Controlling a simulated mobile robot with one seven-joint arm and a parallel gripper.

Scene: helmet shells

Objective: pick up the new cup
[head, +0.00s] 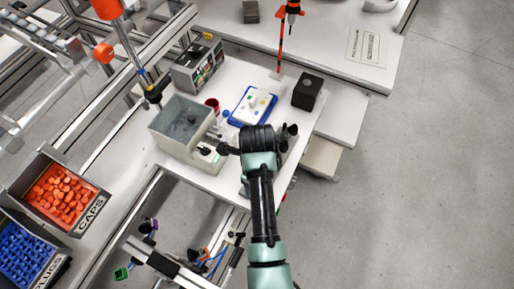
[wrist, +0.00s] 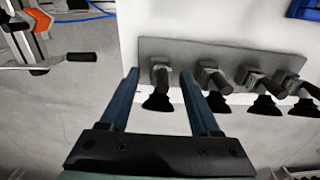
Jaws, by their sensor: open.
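Several black suction cups with metal fittings hang in a row along a grey plate (wrist: 225,53) in the wrist view. My gripper (wrist: 158,75) is open, its two blue fingers pointing at the plate. The leftmost suction cup (wrist: 158,103) shows between the fingers, with a gap on each side. No mark shows which cup is the new one. In the head view my arm's end hides the gripper; dark cup shapes (head: 289,131) show just right of it.
A grey bin (head: 168,133) stands left of my arm on the white table. A blue tray (head: 235,118), a small red container (head: 212,103) and a dark box (head: 308,92) are behind it. Bins of orange caps (head: 95,213) and blue plugs (head: 55,270) are at lower left. Floor at right is clear.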

